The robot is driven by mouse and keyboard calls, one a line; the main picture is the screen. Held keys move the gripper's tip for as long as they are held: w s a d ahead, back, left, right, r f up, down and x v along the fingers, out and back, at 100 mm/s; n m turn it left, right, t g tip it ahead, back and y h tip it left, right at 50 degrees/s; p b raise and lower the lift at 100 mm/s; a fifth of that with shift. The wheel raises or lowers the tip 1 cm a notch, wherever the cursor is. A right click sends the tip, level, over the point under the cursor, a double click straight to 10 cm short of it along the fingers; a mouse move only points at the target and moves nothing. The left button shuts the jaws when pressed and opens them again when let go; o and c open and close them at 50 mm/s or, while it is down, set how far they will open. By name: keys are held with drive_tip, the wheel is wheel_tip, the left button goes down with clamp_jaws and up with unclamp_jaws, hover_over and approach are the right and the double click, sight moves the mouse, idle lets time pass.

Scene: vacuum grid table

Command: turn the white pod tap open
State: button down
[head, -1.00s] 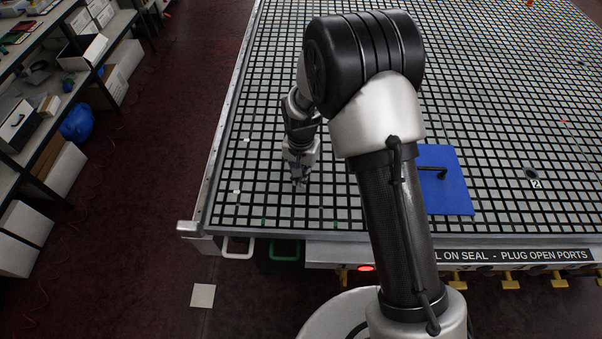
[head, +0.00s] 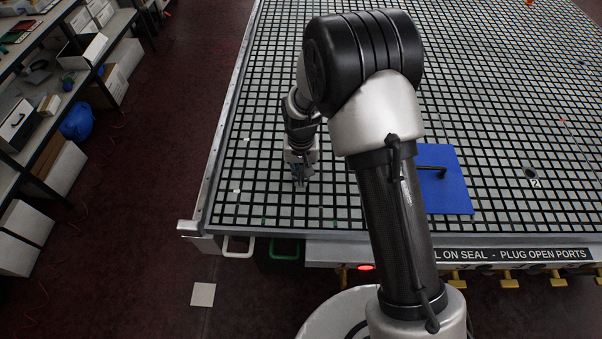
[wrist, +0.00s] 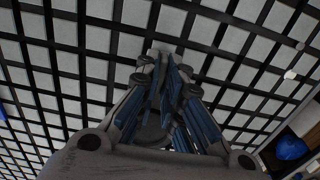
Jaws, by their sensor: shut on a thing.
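My gripper (head: 300,181) points down at the left part of the grid table (head: 275,205), low over its top. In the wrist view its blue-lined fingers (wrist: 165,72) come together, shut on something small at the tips. The fingers hide most of what they hold; I take it to be the white pod tap, but its shape and angle do not show. Small white pieces sit on the grid to the left of the gripper, one nearer (head: 236,190) and one farther (head: 246,140).
A blue mat (head: 455,202) with a black handled tool (head: 433,169) lies right of my arm. White (head: 238,248) and green (head: 285,251) loops hang below the front edge. Yellow taps (head: 558,279) line the front right. Shelves (head: 60,170) stand left across the floor.

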sight(301, 176)
drive_tip(key=c, duration=2)
unclamp_jaws()
drive_tip(key=shift+r, duration=0.1)
wheel_tip(301, 176, up, 12)
